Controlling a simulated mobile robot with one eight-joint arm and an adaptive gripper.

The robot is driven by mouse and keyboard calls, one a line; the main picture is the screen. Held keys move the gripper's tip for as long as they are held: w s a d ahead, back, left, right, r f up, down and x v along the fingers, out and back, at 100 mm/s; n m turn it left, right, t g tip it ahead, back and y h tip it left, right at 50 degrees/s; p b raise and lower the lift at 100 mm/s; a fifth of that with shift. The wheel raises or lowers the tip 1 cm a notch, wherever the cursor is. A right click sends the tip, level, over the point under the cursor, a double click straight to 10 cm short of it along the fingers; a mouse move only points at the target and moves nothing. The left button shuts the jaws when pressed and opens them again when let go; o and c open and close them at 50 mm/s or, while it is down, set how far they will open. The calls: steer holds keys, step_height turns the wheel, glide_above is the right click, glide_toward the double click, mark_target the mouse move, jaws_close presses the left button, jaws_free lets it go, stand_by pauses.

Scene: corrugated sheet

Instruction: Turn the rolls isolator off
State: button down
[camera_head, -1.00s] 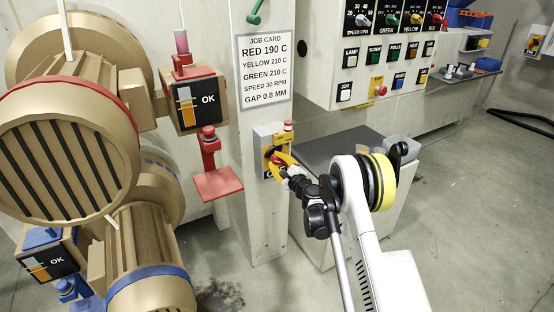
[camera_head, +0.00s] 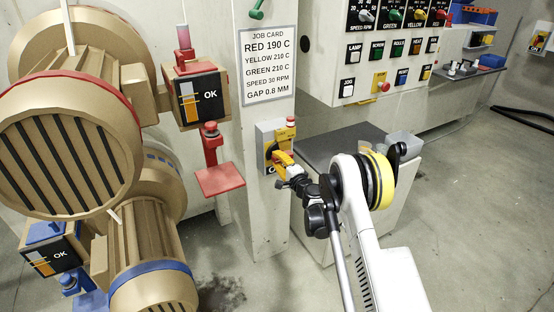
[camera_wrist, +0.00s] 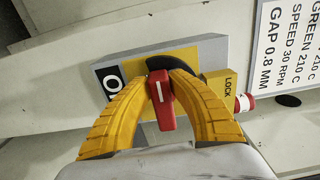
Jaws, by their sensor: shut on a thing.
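The rolls isolator (camera_head: 265,136) is a grey box with a yellow face on the pale post below the job card. In the wrist view the isolator (camera_wrist: 212,50) shows a red handle (camera_wrist: 163,105) with a white line, an "O" plate (camera_wrist: 112,80) at left and a yellow "LOCK" tab (camera_wrist: 226,88) at right. The handle's line runs nearly upright in that picture, across the line from "O" to "LOCK". My gripper (camera_head: 283,163) is at the isolator, its yellow fingers (camera_wrist: 160,82) shut on the red handle from both sides. In the head view the fingers hide most of the handle.
The job card (camera_head: 268,66) hangs above the isolator. A red stop button on a red bracket (camera_head: 212,150) and large tan motors (camera_head: 70,140) stand at left. A control panel (camera_head: 385,60) is at upper right, above a dark-topped cabinet (camera_head: 330,142). Open floor lies at right.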

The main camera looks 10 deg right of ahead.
stand_by(0.3)
steer(key=c, duration=1.2)
jaws_free()
steer(key=v, duration=1.2)
steer(key=shift+r, duration=0.15)
